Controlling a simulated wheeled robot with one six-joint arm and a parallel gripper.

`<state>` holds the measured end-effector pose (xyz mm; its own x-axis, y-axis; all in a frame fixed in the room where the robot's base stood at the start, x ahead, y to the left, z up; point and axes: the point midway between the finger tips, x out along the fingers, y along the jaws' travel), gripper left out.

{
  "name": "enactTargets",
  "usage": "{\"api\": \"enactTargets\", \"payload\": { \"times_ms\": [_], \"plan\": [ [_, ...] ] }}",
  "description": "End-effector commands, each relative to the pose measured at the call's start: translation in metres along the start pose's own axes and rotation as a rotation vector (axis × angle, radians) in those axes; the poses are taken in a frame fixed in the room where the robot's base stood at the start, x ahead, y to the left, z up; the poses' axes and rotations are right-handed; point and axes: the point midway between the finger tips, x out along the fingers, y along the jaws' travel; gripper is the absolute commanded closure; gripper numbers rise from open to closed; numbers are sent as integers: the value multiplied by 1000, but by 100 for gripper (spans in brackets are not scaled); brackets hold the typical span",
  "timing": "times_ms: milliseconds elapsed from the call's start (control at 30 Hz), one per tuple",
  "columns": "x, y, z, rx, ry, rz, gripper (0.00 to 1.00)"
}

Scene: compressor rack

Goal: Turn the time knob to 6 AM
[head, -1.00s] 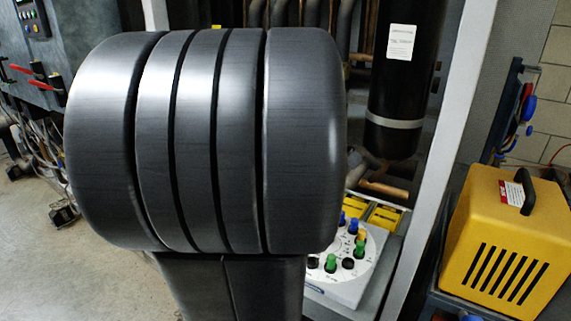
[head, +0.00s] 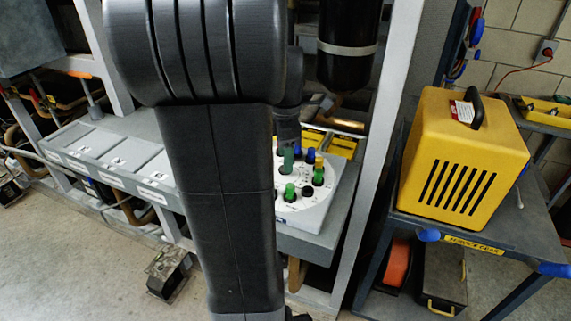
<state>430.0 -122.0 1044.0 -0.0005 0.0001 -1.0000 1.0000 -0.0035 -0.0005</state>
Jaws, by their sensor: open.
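A white panel (head: 318,211) with a round dial stands on the rack's grey shelf, right of my arm. Green, blue, yellow-orange and black knobs or pegs stand on it, among them a green one (head: 290,192) near its front. I cannot tell which one is the time knob or read its setting. My gripper (head: 287,145) is only partly visible behind my arm. It points down over the back left of the panel and is open. I cannot tell whether its fingers touch a knob. My arm hides the panel's left side.
Yellow boxes (head: 343,147) sit behind the panel, below a black cylinder (head: 347,30). A pale rack post (head: 383,150) rises to the right. A yellow machine (head: 462,150) stands on a cart farther right. Grey lidded compartments (head: 112,158) line the shelf at left.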

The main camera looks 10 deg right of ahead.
Motion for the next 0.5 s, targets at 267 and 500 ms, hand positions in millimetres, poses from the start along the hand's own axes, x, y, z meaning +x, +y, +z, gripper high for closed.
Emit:
{"api": "enactTargets", "payload": {
  "times_ms": [267,500],
  "plan": [
    [30,0,0,0,0,0,48],
    [32,0,0,0,0,1,48]
  ]
}}
